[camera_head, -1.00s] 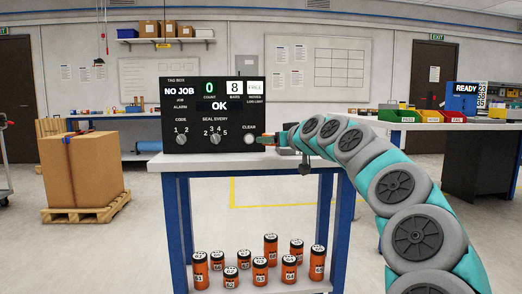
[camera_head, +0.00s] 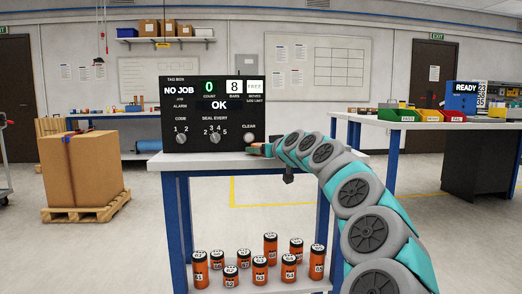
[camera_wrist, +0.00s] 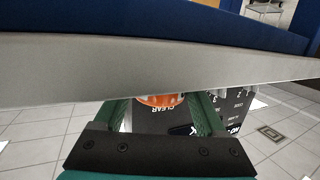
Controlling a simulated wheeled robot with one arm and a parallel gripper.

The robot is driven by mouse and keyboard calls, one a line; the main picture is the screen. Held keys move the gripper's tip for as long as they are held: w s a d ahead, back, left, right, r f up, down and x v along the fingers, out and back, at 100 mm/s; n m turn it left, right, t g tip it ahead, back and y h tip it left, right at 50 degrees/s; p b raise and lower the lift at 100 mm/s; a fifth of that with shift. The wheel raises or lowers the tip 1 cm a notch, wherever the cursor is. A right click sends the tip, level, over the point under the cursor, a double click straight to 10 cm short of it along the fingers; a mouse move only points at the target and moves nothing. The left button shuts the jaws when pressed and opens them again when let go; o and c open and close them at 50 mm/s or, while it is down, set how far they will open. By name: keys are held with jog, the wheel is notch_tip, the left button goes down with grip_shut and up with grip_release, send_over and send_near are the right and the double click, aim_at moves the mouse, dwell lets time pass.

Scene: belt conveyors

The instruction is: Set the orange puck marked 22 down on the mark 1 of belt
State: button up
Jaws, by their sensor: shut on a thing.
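My gripper (camera_head: 258,149) is low in front of the black tag box, at its lower right, in the head view. In the wrist view, the green fingers of my gripper (camera_wrist: 160,108) are shut on an orange round object (camera_wrist: 160,99), which fits the puck. Its number cannot be read, and a pale grey bar hides its upper part there. Neither the belt nor its mark 1 can be made out in either view.
The tag box (camera_head: 212,112) stands on a white-topped table (camera_head: 210,162) with blue legs. Several numbered orange cylinders (camera_head: 260,272) stand on its lower shelf. In the wrist view the pale bar (camera_wrist: 70,75) crosses just past my fingers. A carton (camera_head: 85,170) sits on a pallet at left.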

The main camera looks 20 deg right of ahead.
jog(key=shift+f, duration=0.15)
jog(key=o, duration=1.1)
jog(key=shift+o, duration=0.2)
jog(key=shift+r, duration=0.2)
jog(key=shift+s, duration=0.1)
jog(key=s+d+r, duration=0.1)
jog(key=s+r, duration=0.1)
jog(key=s, duration=0.9)
jog(key=shift+s+d, duration=0.15)
jog(key=shift+s, duration=0.2)
